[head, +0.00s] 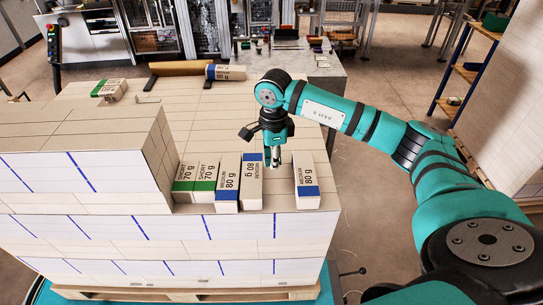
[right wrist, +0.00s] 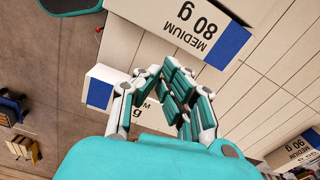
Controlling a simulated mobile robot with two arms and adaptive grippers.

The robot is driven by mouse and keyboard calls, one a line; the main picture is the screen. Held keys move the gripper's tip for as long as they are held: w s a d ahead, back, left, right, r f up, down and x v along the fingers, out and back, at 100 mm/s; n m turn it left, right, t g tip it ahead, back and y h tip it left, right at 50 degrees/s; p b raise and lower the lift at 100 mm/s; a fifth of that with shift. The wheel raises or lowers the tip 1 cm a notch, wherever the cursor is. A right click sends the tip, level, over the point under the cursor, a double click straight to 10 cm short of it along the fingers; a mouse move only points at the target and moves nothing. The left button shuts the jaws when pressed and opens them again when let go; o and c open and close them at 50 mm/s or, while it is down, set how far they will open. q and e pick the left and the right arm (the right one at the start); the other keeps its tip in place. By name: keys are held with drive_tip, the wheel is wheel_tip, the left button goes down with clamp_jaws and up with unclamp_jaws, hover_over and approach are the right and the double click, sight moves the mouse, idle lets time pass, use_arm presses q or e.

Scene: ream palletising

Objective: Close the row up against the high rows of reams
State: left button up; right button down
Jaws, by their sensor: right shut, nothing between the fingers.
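On top of the pallet stack a row stands by the high rows of reams (head: 75,150). It holds two green-banded 70 g reams (head: 183,186) (head: 205,184), a blue-banded 80 g ream (head: 228,185) and an 80 g ream with its blue band at the far end (head: 251,185). A gap separates these from the rightmost 80 g ream (head: 307,178). My right gripper (head: 275,162) is shut and empty, pointing down over this gap. The right wrist view shows its fingers (right wrist: 172,92) in front of a blue-ended ream (right wrist: 100,90), partly hidden. My left gripper is out of view.
A grey table (head: 318,85) stands behind. Bare stack top lies behind the row. Right of the stack is open floor.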

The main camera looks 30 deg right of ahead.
sight(267, 185)
wheel_tip(267, 185, down, 6)
drive_tip(key=shift+w+r+p, duration=0.15)
drive_tip(key=shift+r+p, duration=0.05)
drive_tip(key=shift+p, duration=0.5)
drive_tip(key=shift+f, duration=0.5)
drive_tip(key=shift+w+a+f+b, duration=0.15)
drive_tip(key=shift+w+a+b, duration=0.1)
drive_tip(key=shift+a+b, duration=0.45)
drive_tip(key=shift+a, duration=0.15)
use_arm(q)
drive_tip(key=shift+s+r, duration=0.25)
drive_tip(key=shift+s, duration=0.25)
use_arm(e)
drive_tip(key=shift+r, duration=0.2)
